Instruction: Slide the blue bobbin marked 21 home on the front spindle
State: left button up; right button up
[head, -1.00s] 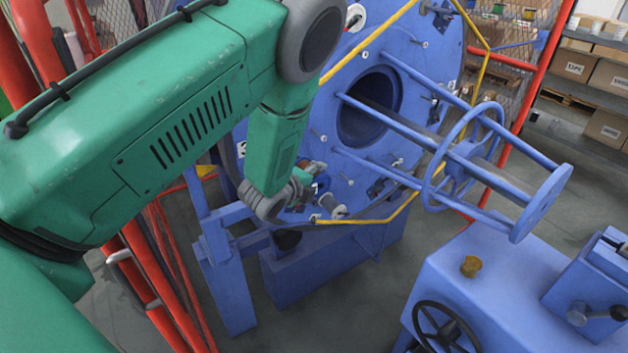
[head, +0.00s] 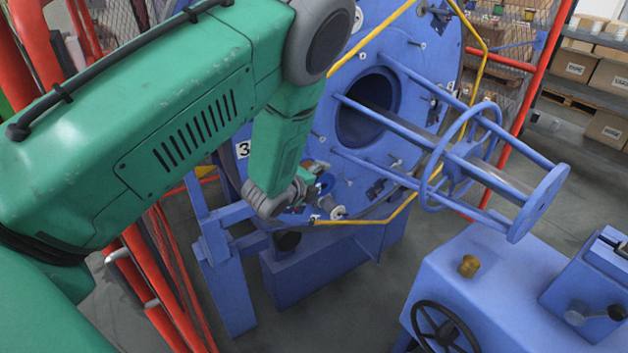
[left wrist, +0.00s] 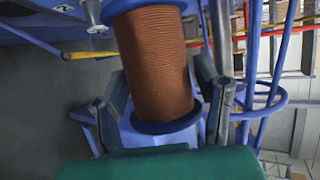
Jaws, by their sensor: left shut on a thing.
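My left gripper (head: 308,190) is at the lower front face of the big blue disc (head: 410,60), partly hidden by its own arm. In the left wrist view my left gripper (left wrist: 162,88) is shut on a bobbin (left wrist: 155,60) with blue flanges and orange-brown winding, one finger on each side. In the head view only a small blue part of the bobbin (head: 326,182) shows beside the fingers. No number can be read on it. The spindle at the bobbin's far end is hidden, so I cannot tell how far the bobbin sits on it. My right gripper is out of view.
Yellow guide bars (head: 400,212) run close below and right of the gripper. A blue tube cage with a ring (head: 432,185) juts from the disc's centre. A blue machine housing (head: 450,275) stands at lower right. Red fence posts (head: 150,270) stand at left.

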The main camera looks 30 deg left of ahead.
pick_arm(q)
jog(key=shift+w+d+r, duration=0.25)
jog(key=shift+d+r, duration=0.15)
jog(key=shift+d, duration=0.3)
jog(key=shift+w+a, duration=0.2)
jog(key=shift+a, duration=0.65)
jog(key=shift+d+r, duration=0.1)
jog(key=shift+d, duration=0.25)
jog(key=shift+w+r, duration=0.1)
jog(key=shift+w, duration=0.15)
jog(key=shift+w+a, duration=0.1)
jog(key=shift+a, duration=0.95)
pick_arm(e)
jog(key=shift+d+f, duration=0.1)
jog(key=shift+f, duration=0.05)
